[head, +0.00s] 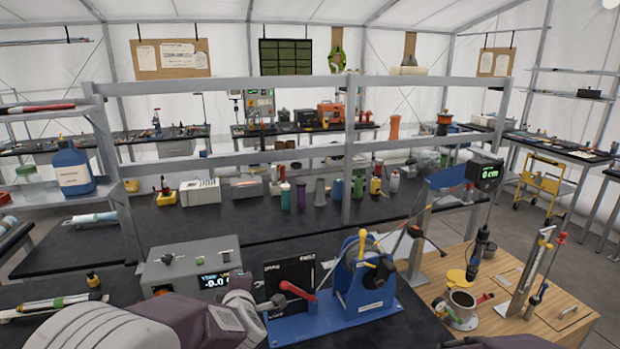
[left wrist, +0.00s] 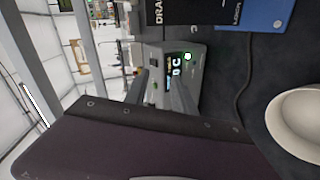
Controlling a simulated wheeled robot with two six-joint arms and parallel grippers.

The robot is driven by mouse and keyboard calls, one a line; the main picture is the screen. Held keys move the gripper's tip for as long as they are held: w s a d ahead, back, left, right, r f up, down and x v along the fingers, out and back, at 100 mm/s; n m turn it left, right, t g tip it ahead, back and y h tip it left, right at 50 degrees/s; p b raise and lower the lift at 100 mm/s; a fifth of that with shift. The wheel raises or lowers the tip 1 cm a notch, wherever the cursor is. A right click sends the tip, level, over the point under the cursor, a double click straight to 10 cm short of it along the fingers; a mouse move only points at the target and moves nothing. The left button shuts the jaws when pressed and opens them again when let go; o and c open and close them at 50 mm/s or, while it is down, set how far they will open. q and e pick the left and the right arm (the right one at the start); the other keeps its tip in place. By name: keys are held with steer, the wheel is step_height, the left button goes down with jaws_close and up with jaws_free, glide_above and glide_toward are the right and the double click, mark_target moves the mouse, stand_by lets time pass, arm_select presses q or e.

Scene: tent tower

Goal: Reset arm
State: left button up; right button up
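My left arm comes in from the lower left of the head view, with my left gripper (head: 262,302) low over the dark bench beside the red-handled lever (head: 297,291) of a blue winch (head: 362,285). I cannot tell from the head view whether it touches the lever. In the left wrist view, the two grey fingers of my left gripper (left wrist: 160,85) stand apart, with nothing seen between them but the grey meter box behind. That meter box (head: 195,268) has a lit display and also shows in the wrist view (left wrist: 188,70). My right gripper is not in view.
A "0 cm" readout (head: 488,172) hangs above. A grey frame post (head: 349,150) and rails stand behind the winch. Several bottles line the bench behind.

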arm_select(q)
steer(key=s+f+m+g+h, duration=0.2)
steer(key=s+f+m+g, duration=0.3)
steer(key=s, duration=0.8)
steer(key=s+f+m+g+h, duration=0.2)
steer(key=s+f+m+g, duration=0.4)
steer(key=s+f+m, duration=0.3)
steer(key=s+m, duration=0.3)
steer(key=m, duration=0.1)
steer(key=shift+s+f, duration=0.25)
steer(key=shift+s, duration=0.1)
steer(key=shift+d, duration=0.1)
